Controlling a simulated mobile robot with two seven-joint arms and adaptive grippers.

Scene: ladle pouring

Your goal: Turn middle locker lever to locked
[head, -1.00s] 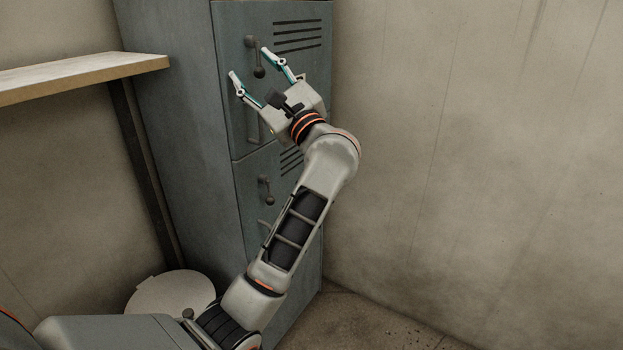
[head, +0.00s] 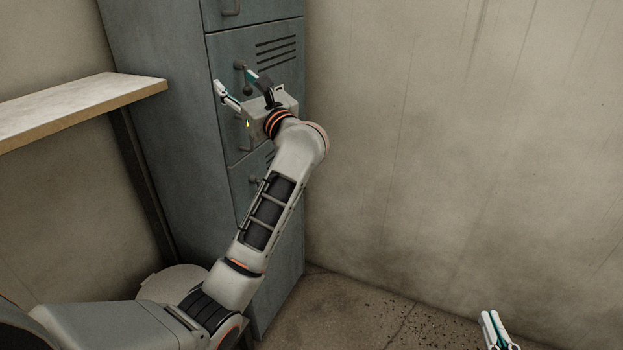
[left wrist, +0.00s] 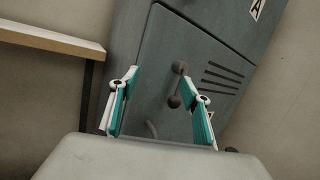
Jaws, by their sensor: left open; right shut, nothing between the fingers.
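The middle locker door (head: 218,51) is blue-grey with vent slots. Its dark lever (head: 239,66) has a round pivot and hangs down to a ball knob; the gripper partly covers it in the head view. In the left wrist view the lever (left wrist: 174,101) shows between the fingers, nearer the right finger. My left gripper (head: 232,79) is open and empty in front of this door, at the lever's height. Contact with the lever cannot be told. My right gripper (head: 491,315) is shut and empty at the lower right of the head view, far from the locker.
Another locker door (head: 255,10) is above and one with its own lever (head: 254,181) is below. A wooden shelf (head: 80,105) juts out at the left. A round pale lid (head: 172,281) is low beside the locker. A bare wall (head: 450,130) is at the right.

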